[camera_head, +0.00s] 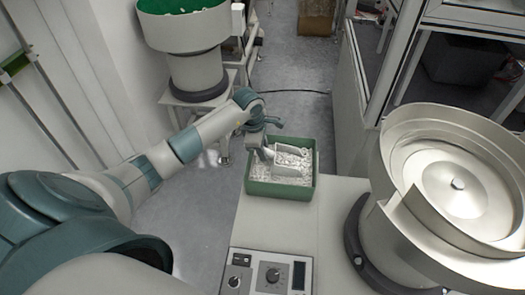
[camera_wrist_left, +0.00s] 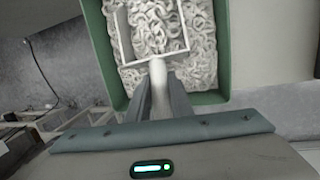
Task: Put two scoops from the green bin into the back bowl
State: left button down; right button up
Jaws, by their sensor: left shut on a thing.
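The green bin (camera_head: 280,190) stands at the end of the pale bench and holds many small white pieces (camera_wrist_left: 205,70). A white scoop (camera_head: 291,165) is down in the bin among the pieces. In the wrist view pieces show inside the scoop's rim (camera_wrist_left: 150,58); how full it is I cannot tell. My left gripper (camera_head: 265,150) is shut on the scoop's handle (camera_wrist_left: 158,80), at the bin's left side. The back bowl (camera_head: 185,42), a pale round feeder bowl with a green inside, stands at the upper left, partly cut off. My right gripper is not in view.
A second, larger metal bowl (camera_head: 440,230) stands at the right, its inside looking empty. A control box (camera_head: 268,272) with knobs sits on the bench in front. A glass-panelled cabinet (camera_head: 385,60) stands behind. Floor between bin and back bowl is open.

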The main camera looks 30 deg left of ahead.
pick_arm(q)
jog(key=shift+s+a+f+h+b, duration=0.1)
jog(key=shift+a+f+h+b, duration=0.1)
jog(key=shift+h+b, duration=0.1)
jog(key=a+r+t+h+b, duration=0.1)
jog(key=b, duration=0.1)
jog(key=s+a+r+t+h+b, duration=0.1)
jog(key=b, duration=0.1)
jog(key=shift+s+a+h+b, duration=0.1)
jog(key=shift+h+b, duration=0.2)
jog(key=v, duration=0.2)
jog(key=p+v, duration=0.1)
jog(key=v, duration=0.1)
jog(key=w+v, duration=0.1)
jog(key=shift+r+p, duration=0.3)
jog(key=shift+r, duration=0.4)
jog(key=shift+s+a+r+h, duration=0.2)
jog(key=shift+r+h, duration=0.1)
jog(key=shift+r, duration=0.4)
jog(key=shift+d, duration=0.15)
